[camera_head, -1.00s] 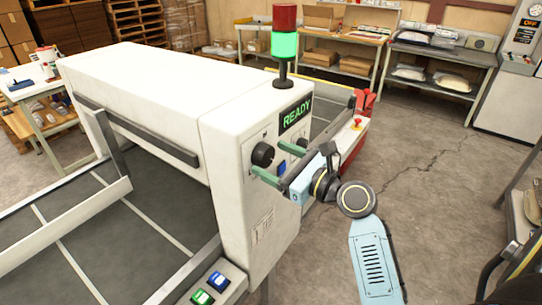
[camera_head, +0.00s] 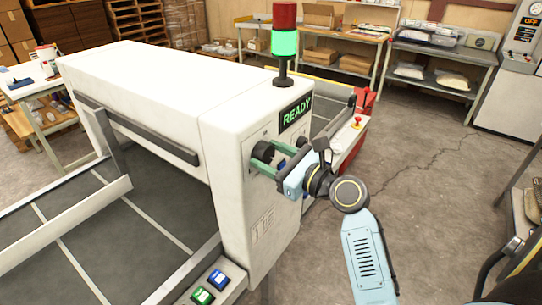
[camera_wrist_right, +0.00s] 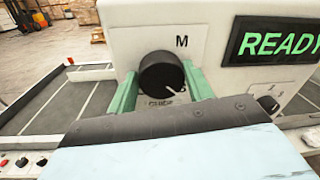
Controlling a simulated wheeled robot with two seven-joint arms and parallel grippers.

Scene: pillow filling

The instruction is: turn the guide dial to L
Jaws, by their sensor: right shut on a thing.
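The guide dial (camera_head: 265,147) is a round black knob on the white end panel of the machine (camera_head: 240,205). In the right wrist view the dial (camera_wrist_right: 160,70) sits below a letter M, and its white pointer mark faces the lower right. Other lettering under the dial is partly hidden. My right gripper (camera_head: 262,156) has its two green fingers on either side of the dial, shut on it; they also show in the wrist view (camera_wrist_right: 162,82). My left gripper is not in view.
A green READY display (camera_head: 295,113) and a lit green signal light (camera_head: 285,42) are near the dial. Green and blue buttons (camera_head: 210,287) sit on the lower front rail. A conveyor with a red stop button (camera_head: 357,121) lies behind my right arm. Open floor lies to the right.

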